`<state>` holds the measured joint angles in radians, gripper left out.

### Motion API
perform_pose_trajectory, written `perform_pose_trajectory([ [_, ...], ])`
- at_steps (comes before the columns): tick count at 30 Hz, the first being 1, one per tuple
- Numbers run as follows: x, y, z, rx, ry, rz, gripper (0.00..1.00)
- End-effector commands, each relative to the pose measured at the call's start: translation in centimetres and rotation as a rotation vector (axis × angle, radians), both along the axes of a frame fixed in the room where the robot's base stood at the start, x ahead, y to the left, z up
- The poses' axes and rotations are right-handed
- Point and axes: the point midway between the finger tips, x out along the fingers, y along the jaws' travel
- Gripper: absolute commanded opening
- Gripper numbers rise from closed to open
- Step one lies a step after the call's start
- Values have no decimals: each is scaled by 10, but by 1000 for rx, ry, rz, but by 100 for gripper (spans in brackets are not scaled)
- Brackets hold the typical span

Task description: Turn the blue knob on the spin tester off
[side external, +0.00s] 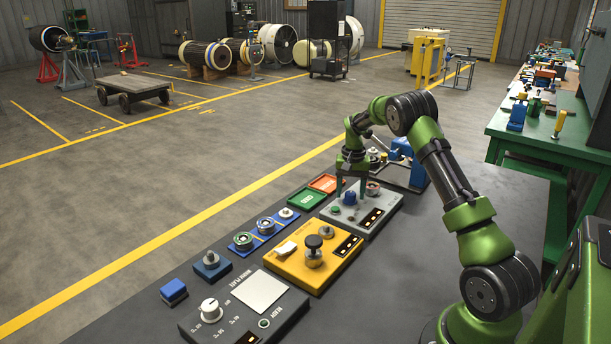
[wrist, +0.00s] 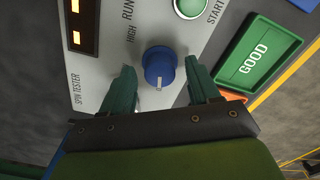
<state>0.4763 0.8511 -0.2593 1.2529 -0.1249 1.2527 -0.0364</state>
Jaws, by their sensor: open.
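The spin tester (side external: 378,219) is a grey box on the dark bench in the side view. Its panel (wrist: 110,80) fills much of the wrist view, with the words HIGH and RUN beyond the knob. The blue knob (wrist: 159,62) stands upright on it, and also shows in the side view (side external: 350,198). A pale mark on the knob points to the bottom of the wrist view. My gripper (wrist: 160,72) is open, with one green finger on each side of the knob and visible gaps between. In the side view my gripper (side external: 351,192) is low over the tester. Labels under my gripper are hidden.
A green START button (wrist: 190,7) and lit orange displays (wrist: 76,20) share the panel. A green GOOD tray (wrist: 257,60) and an orange tray (side external: 325,184) lie beside the tester. A yellow box (side external: 290,262) with a black-topped plunger stands nearer the side camera.

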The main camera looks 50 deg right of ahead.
Motion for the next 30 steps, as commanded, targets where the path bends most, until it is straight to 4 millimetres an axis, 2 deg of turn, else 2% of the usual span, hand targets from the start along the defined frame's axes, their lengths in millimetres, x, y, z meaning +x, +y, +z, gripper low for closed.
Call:
perform_pose_trajectory([
  [5,0,0,5,0,-1,-1,61],
  [8,1,0,19,-2,-3,-1,61],
  [21,0,-1,122,-3,-3,-1,61],
  [25,0,0,146,-2,-2,-2,61],
  [30,0,0,164,-1,0,-1,61],
])
